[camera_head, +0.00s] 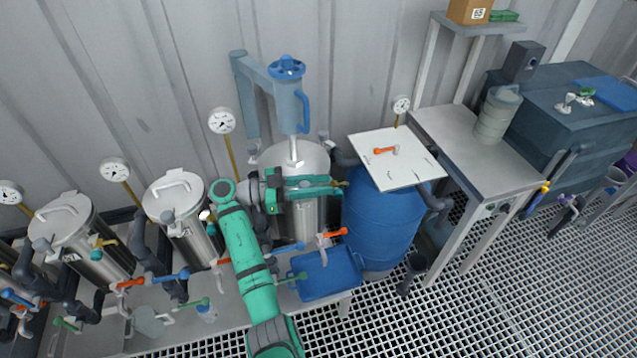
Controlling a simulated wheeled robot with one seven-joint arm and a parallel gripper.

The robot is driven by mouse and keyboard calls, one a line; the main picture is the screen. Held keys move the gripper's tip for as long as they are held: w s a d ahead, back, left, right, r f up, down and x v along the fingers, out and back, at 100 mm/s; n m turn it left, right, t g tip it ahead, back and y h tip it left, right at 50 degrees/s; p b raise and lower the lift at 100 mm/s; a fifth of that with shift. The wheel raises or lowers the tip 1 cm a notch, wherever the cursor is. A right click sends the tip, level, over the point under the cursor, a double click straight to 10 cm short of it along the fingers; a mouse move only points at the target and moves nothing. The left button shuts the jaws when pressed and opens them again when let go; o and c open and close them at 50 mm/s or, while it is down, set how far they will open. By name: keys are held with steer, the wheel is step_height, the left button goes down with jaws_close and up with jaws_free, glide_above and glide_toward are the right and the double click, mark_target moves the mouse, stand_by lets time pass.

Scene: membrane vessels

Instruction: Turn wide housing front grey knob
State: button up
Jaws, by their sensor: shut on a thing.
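The wide housing, a broad steel vessel (302,215), stands upright at the middle of the head view with a grey pipe and a blue-handled top part above it. My green arm rises from the bottom and bends right at the vessel's left side. My gripper (333,186) lies level across the vessel's upper front, its fingers pointing right. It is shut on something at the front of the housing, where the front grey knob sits. The knob itself is mostly hidden by the fingers and I cannot make out its angle.
Narrower steel vessels (185,225) with gauges and coloured valve handles stand to the left. A blue barrel (380,225) with a white board (396,158) stands close on the right. A blue box (328,276) sits below the housing. Open grating floor lies at lower right.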

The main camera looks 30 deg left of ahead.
steer(key=shift+s+f+m+g+h, duration=0.15)
steer(key=shift+m+g+h, duration=0.15)
steer(key=shift+g+h, duration=0.15)
steer(key=o, duration=1.1)
steer(key=shift+c, duration=0.2)
steer(key=s+d+r, duration=0.3)
steer(key=s+r, duration=0.3)
steer(key=s+d+r, duration=0.3)
steer(key=s+r, duration=0.3)
steer(key=r, duration=0.1)
steer(key=shift+s+d, duration=0.15)
steer(key=shift+d, duration=0.2)
